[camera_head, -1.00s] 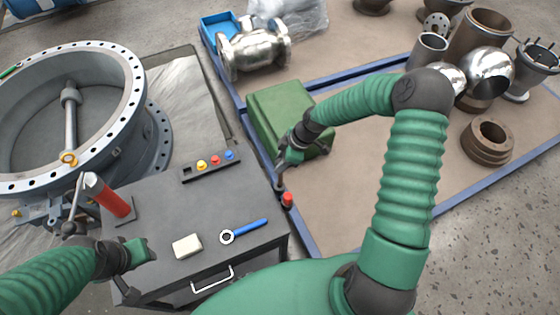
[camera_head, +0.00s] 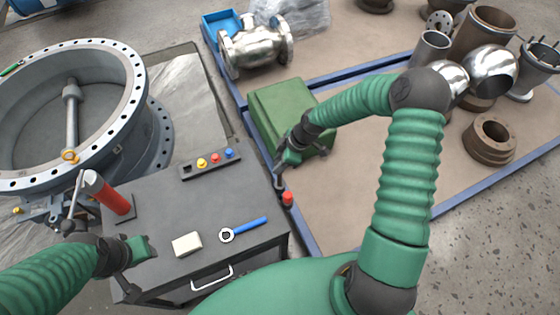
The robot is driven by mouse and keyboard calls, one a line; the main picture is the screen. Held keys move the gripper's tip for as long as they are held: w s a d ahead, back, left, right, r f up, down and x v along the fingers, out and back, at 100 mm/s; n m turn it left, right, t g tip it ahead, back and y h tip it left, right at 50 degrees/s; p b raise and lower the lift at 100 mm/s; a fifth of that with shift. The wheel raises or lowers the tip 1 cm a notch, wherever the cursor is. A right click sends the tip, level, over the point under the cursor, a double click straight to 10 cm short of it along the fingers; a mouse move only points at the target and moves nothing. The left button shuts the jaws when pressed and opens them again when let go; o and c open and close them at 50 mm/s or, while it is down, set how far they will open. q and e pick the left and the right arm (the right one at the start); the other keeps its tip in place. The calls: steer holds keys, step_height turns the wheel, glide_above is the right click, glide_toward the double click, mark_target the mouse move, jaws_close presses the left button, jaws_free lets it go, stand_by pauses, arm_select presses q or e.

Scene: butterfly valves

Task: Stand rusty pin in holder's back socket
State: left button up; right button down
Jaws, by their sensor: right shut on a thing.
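My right gripper (camera_head: 280,180) is just above the right edge of the table, near its back right corner. It is shut on a thin dark piece, which I take as the rusty pin (camera_head: 279,187); it is small and mostly hidden by the fingers. The holder (camera_head: 212,165) is a dark strip on the table with yellow, red and blue caps in a row and a dark, apparently empty spot at its left end. My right gripper is to the right of it, apart from it. My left gripper (camera_head: 144,249) is low over the table's left side; its fingers are unclear.
A small red-topped piece (camera_head: 288,198) is at the table's right edge, close to the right gripper. On the table (camera_head: 180,215) are a blue-handled wrench (camera_head: 243,229), a pale block (camera_head: 186,244) and a red cylinder (camera_head: 108,195). A green box (camera_head: 280,110) stands behind.

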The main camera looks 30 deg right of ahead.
mark_target(280, 178)
stand_by(0.6)
stand_by(0.3)
steer(key=shift+f+b, duration=3.2)
steer(key=shift+f, duration=2.15)
steer(key=c, duration=1)
jaws_free()
steer(key=o, duration=0.5)
steer(key=shift+r, duration=0.1)
